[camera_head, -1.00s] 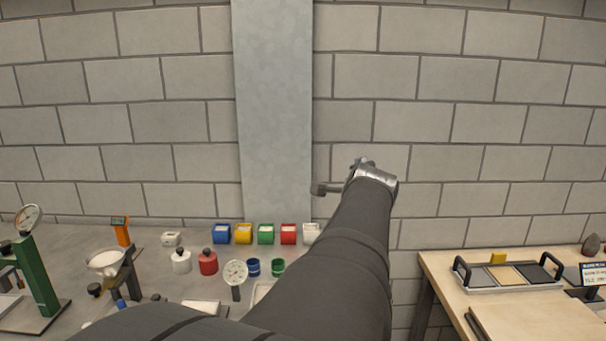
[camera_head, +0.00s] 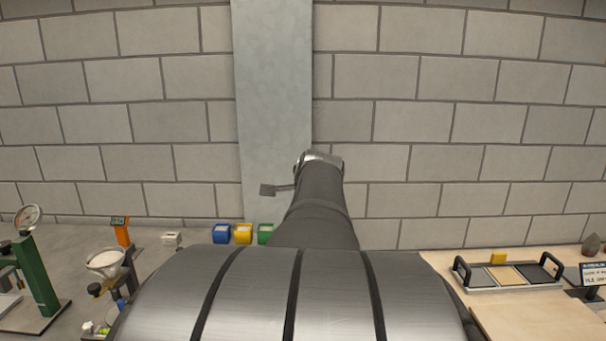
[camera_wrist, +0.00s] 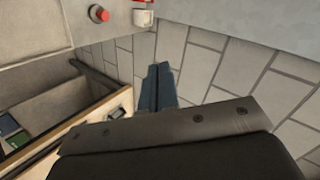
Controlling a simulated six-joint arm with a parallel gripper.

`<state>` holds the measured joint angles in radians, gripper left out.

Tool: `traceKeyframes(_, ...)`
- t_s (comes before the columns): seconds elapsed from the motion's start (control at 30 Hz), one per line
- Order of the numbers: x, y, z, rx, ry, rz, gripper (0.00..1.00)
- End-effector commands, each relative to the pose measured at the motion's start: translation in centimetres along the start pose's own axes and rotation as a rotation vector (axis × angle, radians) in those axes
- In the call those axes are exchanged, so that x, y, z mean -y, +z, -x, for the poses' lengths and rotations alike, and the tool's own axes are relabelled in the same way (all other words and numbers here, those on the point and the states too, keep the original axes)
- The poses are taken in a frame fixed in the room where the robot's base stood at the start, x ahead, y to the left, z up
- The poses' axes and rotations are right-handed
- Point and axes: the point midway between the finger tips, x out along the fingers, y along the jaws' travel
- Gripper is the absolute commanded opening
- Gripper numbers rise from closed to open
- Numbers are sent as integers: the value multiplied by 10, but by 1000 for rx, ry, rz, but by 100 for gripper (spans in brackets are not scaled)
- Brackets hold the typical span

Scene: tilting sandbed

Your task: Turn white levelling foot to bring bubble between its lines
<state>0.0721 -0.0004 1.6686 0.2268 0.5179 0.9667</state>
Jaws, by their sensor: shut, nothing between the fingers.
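I cannot make out the white levelling foot, the bubble or the sandbed in either view. My own arm covers the lower middle of the head view. My gripper (camera_wrist: 160,72) shows in the wrist view as two dark blue-grey fingers lying together, shut and empty. They point toward block wall with nothing touching them. In the head view, my arm's metal wrist end is raised in front of the wall and pillar, above the bench, and the fingers cannot be picked out there.
At left in the head view stand a green gauge stand (camera_head: 37,275), a white funnel (camera_head: 105,262) and an orange device (camera_head: 121,231). Blue (camera_head: 222,233), yellow (camera_head: 243,233) and green (camera_head: 265,232) bins stand further back. At right a handled tray (camera_head: 512,286) rests on a wooden table (camera_head: 520,320).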

Motion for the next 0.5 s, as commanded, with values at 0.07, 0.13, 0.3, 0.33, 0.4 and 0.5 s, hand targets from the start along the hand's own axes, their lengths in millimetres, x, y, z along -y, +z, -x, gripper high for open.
traceKeyframes(0.07, 11, 36, -10, 76, 24, 61, 0)
traceKeyframes(0.13, 18, 66, -15, 136, 49, 111, 0)
traceKeyframes(0.3, 31, 138, -22, 274, 104, 242, 0)
traceKeyframes(0.33, 32, 151, -22, 297, 115, 266, 0)
traceKeyframes(0.4, 36, 180, -21, 349, 137, 324, 0)
traceKeyframes(0.5, 39, 223, -17, 421, 170, 407, 0)
